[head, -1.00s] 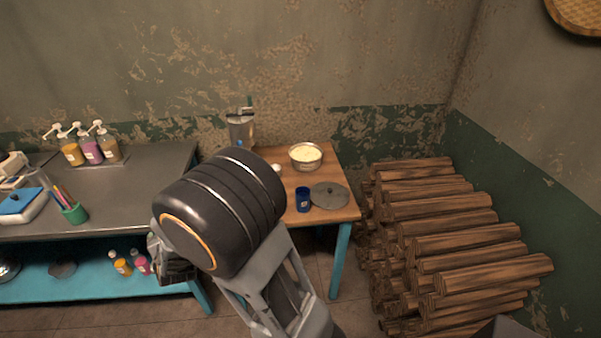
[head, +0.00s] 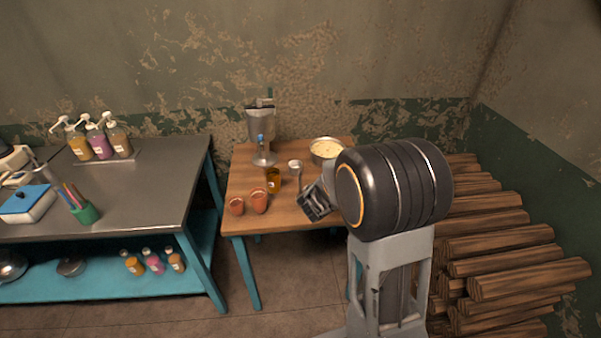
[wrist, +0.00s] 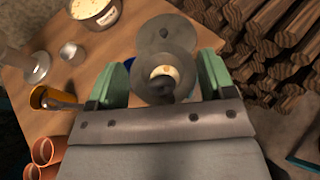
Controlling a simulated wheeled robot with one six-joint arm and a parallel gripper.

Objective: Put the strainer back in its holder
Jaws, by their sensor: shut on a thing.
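My gripper (wrist: 162,82) has two green fingers in the wrist view, set apart on either side of a grey round thing with a pale centre (wrist: 145,88), apparently the strainer. It is shut on this thing, above the wooden table. A grey lid with a dark knob (wrist: 180,30) lies beyond it and is partly covered. In the head view my gripper (head: 313,204) is at the table's front right, and what it holds cannot be made out. I cannot tell which thing is the strainer's holder; a small metal cup (wrist: 72,53) stands left of my gripper.
The wooden table (head: 285,213) carries a bowl of pale food (head: 326,150), an amber glass (head: 273,181), clay cups (head: 259,202) and a metal vessel (head: 260,124). Stacked logs (head: 510,235) stand at right. A steel bench (head: 140,180) with bottles stands at left.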

